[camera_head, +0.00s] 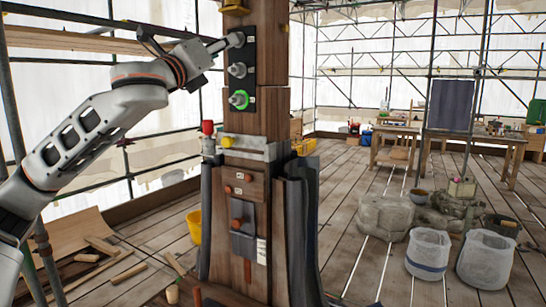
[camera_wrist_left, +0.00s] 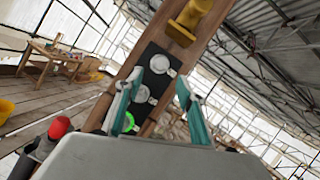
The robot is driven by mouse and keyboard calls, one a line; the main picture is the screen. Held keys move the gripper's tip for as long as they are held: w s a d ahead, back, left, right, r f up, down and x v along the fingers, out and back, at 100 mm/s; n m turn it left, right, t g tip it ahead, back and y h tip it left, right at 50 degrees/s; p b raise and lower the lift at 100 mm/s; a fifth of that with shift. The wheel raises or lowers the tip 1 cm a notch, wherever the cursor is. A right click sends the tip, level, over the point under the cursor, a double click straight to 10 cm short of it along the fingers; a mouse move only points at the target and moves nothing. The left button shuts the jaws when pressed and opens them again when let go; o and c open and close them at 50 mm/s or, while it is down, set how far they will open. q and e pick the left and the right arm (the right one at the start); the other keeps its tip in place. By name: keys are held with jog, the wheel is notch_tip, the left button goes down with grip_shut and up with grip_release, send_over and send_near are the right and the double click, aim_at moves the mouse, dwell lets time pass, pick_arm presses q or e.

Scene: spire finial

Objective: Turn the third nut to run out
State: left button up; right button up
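A dark plate (camera_head: 248,58) on the front of the wooden post carries a column of three nuts on studs. The top nut (camera_head: 236,40) and middle nut (camera_head: 237,70) are grey; the lowest nut (camera_head: 239,99) has a bright green ring. My left gripper (camera_head: 222,44) reaches in from the left at the top nut. In the left wrist view its teal fingers (camera_wrist_left: 160,78) stand apart, with the top nut (camera_wrist_left: 161,64) between and just beyond the tips. I cannot tell whether they touch it. My right gripper is out of view.
A yellow bracket (camera_head: 234,8) sits on the post above the plate. A red-capped fitting (camera_head: 208,128) and a yellow knob (camera_head: 227,141) stand below it. Scaffold poles (camera_head: 14,110) are at the left. A stone block (camera_head: 385,216) and white bins (camera_head: 428,252) stand at the right.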

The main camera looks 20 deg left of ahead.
pick_arm(q)
jog(key=shift+w+d+f+n+g+h, duration=0.55)
jog(key=shift+d+f, duration=1.35)
jog(key=shift+f, duration=2.1)
jog(key=shift+w+d+f+n+g+h, duration=0.2)
jog(key=shift+w+d+f+n+g, duration=0.35)
jog(key=shift+w+d+f, duration=2.25)
jog(key=shift+s+d+f+n+g+h, duration=0.45)
jog(key=shift+s+d+f, duration=0.5)
jog(key=shift+f, duration=4.3)
